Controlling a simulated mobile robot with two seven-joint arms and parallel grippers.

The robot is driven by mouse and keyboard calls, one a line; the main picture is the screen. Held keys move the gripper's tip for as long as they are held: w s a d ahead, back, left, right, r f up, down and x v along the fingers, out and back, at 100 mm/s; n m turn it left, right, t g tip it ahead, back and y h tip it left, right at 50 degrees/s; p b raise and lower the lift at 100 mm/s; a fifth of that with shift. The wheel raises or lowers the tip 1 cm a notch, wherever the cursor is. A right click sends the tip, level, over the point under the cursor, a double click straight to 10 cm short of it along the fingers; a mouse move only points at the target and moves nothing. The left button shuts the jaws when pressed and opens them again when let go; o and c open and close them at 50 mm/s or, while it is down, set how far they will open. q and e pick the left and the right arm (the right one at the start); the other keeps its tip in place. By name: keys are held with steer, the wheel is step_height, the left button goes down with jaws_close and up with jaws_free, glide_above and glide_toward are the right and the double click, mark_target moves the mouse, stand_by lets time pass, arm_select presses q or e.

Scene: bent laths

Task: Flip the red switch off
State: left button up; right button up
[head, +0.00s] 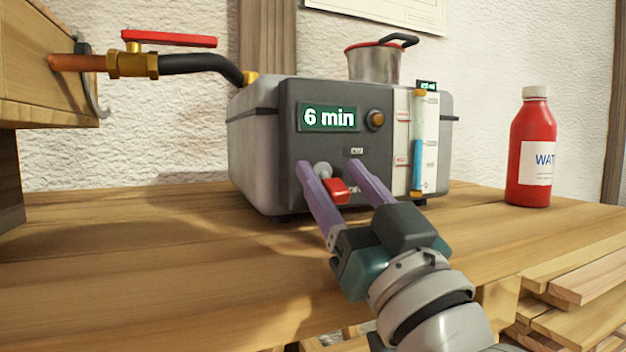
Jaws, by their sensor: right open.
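The red switch (337,191) sits low on the dark front panel of a grey box-shaped machine (268,145), with a round grey part at its upper left. A small label above the switch and another beside it are too small to read surely. My right gripper (328,163) is open, with its two purple fingers reaching toward the panel. One finger is left of the switch and the other is right of it in the picture. I cannot tell whether either finger touches the switch or panel. My left gripper is not in view.
The panel has a "6 min" display (329,118), an amber knob (376,120) and a blue level gauge (417,145). A metal pot (374,66) stands on top. A red-handled valve (133,64) feeds a hose at left. A red bottle (531,150) stands right on the wooden bench (130,240).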

steer(key=shift+s+d+f, duration=0.15)
steer(key=shift+s+f, duration=0.05)
steer(key=shift+s, duration=0.15)
steer(key=p+v, duration=0.2)
steer(key=v, duration=0.7)
